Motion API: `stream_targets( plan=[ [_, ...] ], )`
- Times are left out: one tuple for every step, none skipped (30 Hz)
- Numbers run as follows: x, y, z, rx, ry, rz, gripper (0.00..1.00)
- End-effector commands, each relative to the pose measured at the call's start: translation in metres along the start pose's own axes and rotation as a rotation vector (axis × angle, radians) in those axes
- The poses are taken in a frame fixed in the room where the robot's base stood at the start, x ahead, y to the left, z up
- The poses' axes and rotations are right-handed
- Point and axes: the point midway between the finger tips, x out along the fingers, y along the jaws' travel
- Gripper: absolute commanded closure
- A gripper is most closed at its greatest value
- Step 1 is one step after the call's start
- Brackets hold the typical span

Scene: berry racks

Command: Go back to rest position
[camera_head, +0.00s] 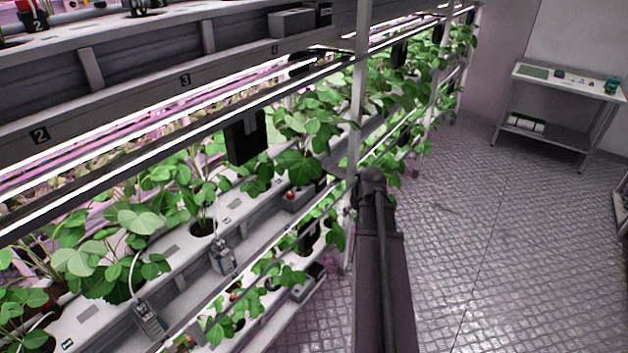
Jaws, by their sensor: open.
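My own dark arm (378,265) rises from the bottom edge right of centre, beside the rack's upright post. Its upper end is a rounded dark joint just in front of the post. My gripper is not visible in this view, so I cannot see its fingers or anything between them.
A multi-level berry rack (185,80) with lit shelves and leafy plants (135,220) fills the left and centre. Leaves overhang its edge near my arm. A metal table (560,80) with small items stands at the back right. The patterned floor (500,240) between is clear.

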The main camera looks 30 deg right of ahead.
Motion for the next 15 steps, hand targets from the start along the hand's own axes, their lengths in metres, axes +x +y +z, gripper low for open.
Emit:
stream_targets(
  plan=[
    [0.0, 0.0, 0.0, 0.0, 0.0, 0.0, 0.17],
    [0.0, 0.0, 0.0, 0.0, 0.0, 0.0, 0.17],
    [0.0, 0.0, 0.0, 0.0, 0.0, 0.0, 0.17],
    [0.0, 0.0, 0.0, 0.0, 0.0, 0.0, 0.17],
    [0.0, 0.0, 0.0, 0.0, 0.0, 0.0, 0.17],
    [0.0, 0.0, 0.0, 0.0, 0.0, 0.0, 0.17],
    [0.0, 0.0, 0.0, 0.0, 0.0, 0.0, 0.17],
    [0.0, -0.001, 0.0, -0.001, 0.0, 0.0, 0.17],
    [0.0, -0.002, 0.0, -0.001, -0.001, -0.001, 0.17],
    [0.0, -0.003, 0.0, -0.002, -0.003, -0.002, 0.17],
    [0.0, -0.005, 0.0, -0.004, -0.004, -0.003, 0.17],
    [0.001, -0.009, 0.0, -0.006, -0.007, -0.005, 0.17],
    [0.001, -0.012, 0.0, -0.008, -0.01, -0.007, 0.17],
    [0.001, -0.016, 0.0, -0.009, -0.014, -0.01, 0.17],
    [0.001, -0.022, 0.001, -0.012, -0.02, -0.013, 0.17]
  ],
)
